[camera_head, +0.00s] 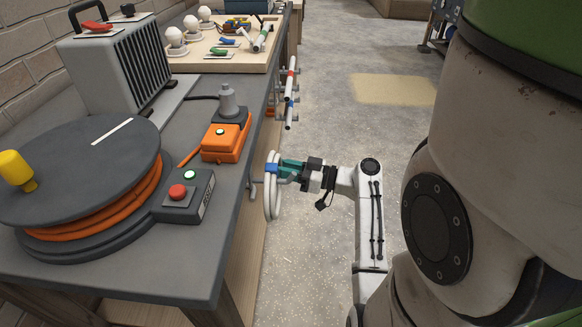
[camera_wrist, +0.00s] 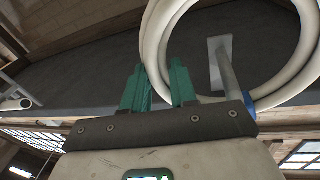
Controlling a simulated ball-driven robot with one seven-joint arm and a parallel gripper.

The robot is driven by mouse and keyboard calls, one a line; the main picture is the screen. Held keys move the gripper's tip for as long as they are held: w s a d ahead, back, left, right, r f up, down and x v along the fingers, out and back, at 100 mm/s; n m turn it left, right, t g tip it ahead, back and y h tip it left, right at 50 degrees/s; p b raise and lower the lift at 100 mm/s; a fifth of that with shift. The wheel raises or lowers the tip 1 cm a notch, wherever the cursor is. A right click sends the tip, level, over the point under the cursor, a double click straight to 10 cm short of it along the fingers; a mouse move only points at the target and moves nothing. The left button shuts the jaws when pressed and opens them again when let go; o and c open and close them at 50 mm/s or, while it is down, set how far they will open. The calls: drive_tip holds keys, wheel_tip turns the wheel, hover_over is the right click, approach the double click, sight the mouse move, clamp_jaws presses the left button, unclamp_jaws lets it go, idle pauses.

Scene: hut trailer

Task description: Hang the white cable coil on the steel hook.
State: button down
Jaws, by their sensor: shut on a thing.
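My gripper (camera_head: 289,169) has teal fingers, shut on the coil's upper part from the right. In the wrist view the coil (camera_wrist: 153,45) passes between the fingers (camera_wrist: 160,88). The steel hook, a grey rod on a plate (camera_wrist: 220,56), shows inside the ring there, and the rod seems to run through it. Its near end is hidden behind my gripper. I cannot tell whether the coil touches the hook.
The workbench (camera_head: 205,285) carries a cable reel (camera_head: 80,165), a control box with a red button (camera_head: 185,195), an orange socket box (camera_head: 226,140) and a grey heater (camera_head: 120,65). The floor (camera_head: 340,60) is clear.

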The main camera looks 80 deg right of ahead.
drive_tip(key=shift+w+f+b, duration=0.2)
drive_tip(key=shift+f+b, duration=1.2)
drive_tip(key=shift+f, duration=0.25)
drive_tip(key=shift+f, duration=0.15)
drive_tip(key=c, duration=0.8)
unclamp_jaws()
drive_tip(key=s+a, duration=0.1)
drive_tip(key=s, duration=0.9)
drive_tip(key=shift+s+a+f, duration=0.15)
drive_tip(key=shift+s+f, duration=0.05)
drive_tip(key=shift+s, duration=0.2)
